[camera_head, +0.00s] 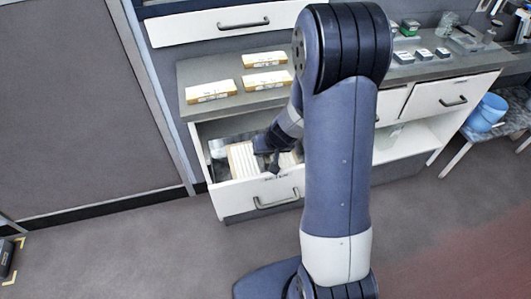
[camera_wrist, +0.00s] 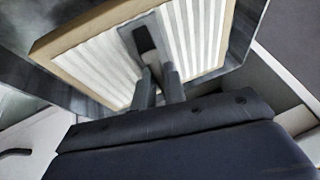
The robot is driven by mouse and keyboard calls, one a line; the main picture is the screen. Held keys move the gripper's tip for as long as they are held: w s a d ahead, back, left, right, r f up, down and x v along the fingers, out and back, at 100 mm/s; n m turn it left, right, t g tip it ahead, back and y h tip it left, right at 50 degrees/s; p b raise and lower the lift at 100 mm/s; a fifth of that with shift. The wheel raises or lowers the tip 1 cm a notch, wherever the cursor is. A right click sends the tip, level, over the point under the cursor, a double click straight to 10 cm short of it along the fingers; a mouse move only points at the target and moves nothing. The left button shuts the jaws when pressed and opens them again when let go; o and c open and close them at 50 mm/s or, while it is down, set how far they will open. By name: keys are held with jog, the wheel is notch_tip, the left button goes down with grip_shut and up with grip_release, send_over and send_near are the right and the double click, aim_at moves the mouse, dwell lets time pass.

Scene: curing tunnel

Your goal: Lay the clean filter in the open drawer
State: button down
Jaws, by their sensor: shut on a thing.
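The filter (camera_head: 241,158) is a flat block with white pleats and a tan frame. It shows inside the outline of the open drawer (camera_head: 232,201), partly hidden by my gripper (camera_head: 272,164). In the wrist view the filter (camera_wrist: 88,63) fills the upper middle, tilted in the picture. A grey strip with a dark tab (camera_wrist: 145,40) crosses its pleats. My gripper (camera_wrist: 158,73) is shut on the filter at this middle strip. I cannot tell whether the filter touches the drawer floor.
Three similar tan-edged white blocks (camera_head: 210,91) lie on the grey counter (camera_head: 193,72) above the drawer. A shut drawer (camera_head: 220,25) is higher up. Small items and a blue bucket (camera_head: 487,112) are at the right.

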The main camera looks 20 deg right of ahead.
jog(key=c, duration=1.5)
grip_release()
jog(key=shift+s+f, duration=0.4)
jog(key=shift+f, duration=0.45)
jog(key=shift+o, duration=0.2)
jog(key=shift+r+p, duration=0.6)
jog(key=shift+p, duration=0.05)
jog(key=w+p+v, duration=0.1)
jog(key=p+v, duration=0.1)
jog(key=v, duration=1)
jog(key=shift+r+p, duration=0.35)
jog(key=shift+p, duration=0.05)
